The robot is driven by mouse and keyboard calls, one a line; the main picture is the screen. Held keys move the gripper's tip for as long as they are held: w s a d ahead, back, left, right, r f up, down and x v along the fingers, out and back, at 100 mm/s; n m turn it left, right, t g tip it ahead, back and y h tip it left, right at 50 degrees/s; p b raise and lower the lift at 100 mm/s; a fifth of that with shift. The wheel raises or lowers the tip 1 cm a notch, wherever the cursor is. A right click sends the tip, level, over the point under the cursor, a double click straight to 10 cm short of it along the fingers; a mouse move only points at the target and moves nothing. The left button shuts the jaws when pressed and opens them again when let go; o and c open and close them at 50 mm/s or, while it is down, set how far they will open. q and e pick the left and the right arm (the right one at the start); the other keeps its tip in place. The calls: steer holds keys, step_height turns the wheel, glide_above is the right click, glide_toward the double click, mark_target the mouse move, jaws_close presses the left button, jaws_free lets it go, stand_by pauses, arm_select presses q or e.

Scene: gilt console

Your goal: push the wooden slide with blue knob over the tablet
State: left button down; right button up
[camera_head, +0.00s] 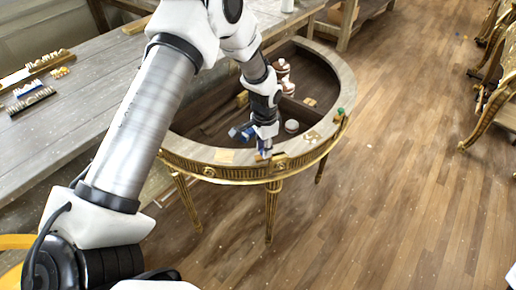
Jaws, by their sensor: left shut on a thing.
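My left gripper (264,147) points down at the front rim of the half-round gilt console (200,160). It is shut on the small blue knob (261,157), which is mostly hidden between the fingers. The wooden slide under the knob is too small and too covered to make out. A pale square piece (225,156) lies on the rim just left of the gripper. Another pale patch (312,135) lies on the rim to the right. I cannot tell which of these is the tablet. My right gripper does not show.
A green knob (340,112) sits at the rim's right end. Inside the console's recess stand a small white round pot (291,126) and brown-and-white pots (281,70). A long grey bench (85,95) runs behind at left. The wooden floor (400,170) at right is clear.

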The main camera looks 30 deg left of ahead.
arm_select(q)
steer(key=w+d, duration=0.2)
steer(key=w, duration=0.1)
steer(key=shift+d+f, duration=0.1)
steer(key=shift+d, duration=0.05)
steer(key=shift+s+a, duration=0.15)
steer(key=shift+a, duration=0.05)
steer(key=c, duration=0.9)
jaws_free()
steer(key=shift+w+d, duration=0.2)
steer(key=shift+d, duration=0.05)
steer(key=shift+c, duration=0.2)
steer(key=shift+s+a, duration=0.1)
step_height(320, 180, up, 12)
